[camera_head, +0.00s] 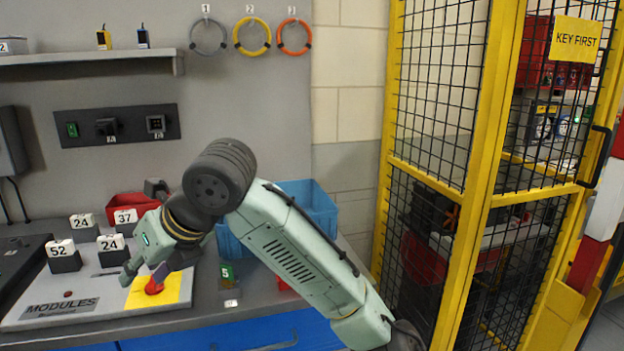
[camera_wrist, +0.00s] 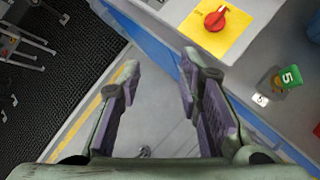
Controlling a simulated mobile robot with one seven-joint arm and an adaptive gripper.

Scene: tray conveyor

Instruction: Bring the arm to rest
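My arm reaches from the lower right of the head view up to a dark elbow and down to my gripper (camera_head: 144,277), which hangs over the front of the workbench. In the wrist view my gripper (camera_wrist: 160,72) has its two purple-padded fingers apart with nothing between them. Beyond them show the bench edge and the grey floor. A red knob on a yellow plate (camera_head: 172,293) lies close to the fingers in the head view; in the wrist view the yellow plate (camera_wrist: 234,38) is beyond the right finger, apart from it.
A modules panel (camera_head: 35,316) with several numbered blocks stands left. A blue bin (camera_head: 318,207), a red bin (camera_head: 128,204) and a green tag numbered 5 (camera_head: 227,272) are on the bench. A yellow-framed mesh cage (camera_head: 478,190) stands right. Rings hang on the wall.

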